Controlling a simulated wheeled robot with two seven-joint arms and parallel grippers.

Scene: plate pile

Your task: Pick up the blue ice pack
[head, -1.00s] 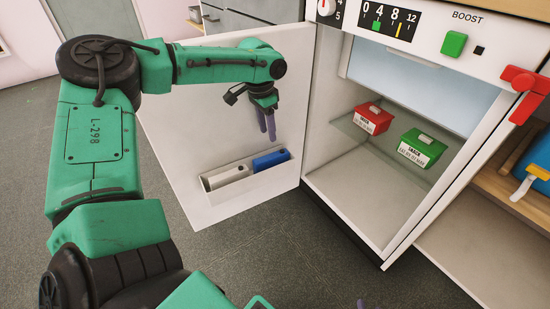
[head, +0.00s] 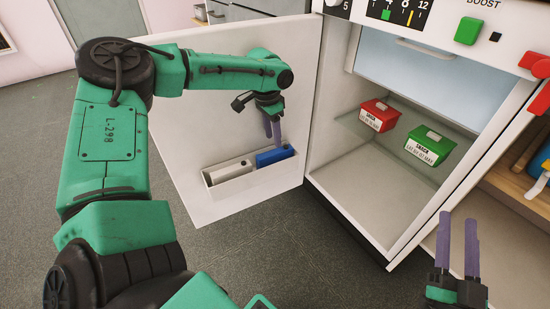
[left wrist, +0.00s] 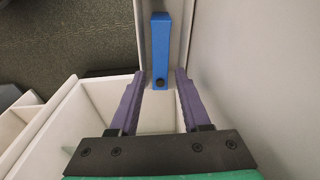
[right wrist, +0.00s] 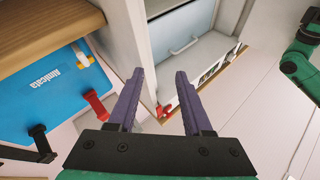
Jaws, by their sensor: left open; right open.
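The blue ice pack (head: 276,156) stands in the white bin (head: 240,176) on the inside of the open fridge door, at the bin's right end. It also shows in the left wrist view (left wrist: 161,52), lined up between the finger ends. My left gripper (head: 272,138) is open, its fingers pointing down just above the blue pack; I cannot tell whether they touch it. My right gripper (head: 457,217) is open and empty, in front of the fridge at lower right, fingers pointing up in the head view.
The open door (head: 190,130) stands close behind my left gripper. A red box (head: 379,114) and a green box (head: 428,145) sit on the fridge's glass shelf. A blue item (right wrist: 50,85) lies below a wooden shelf.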

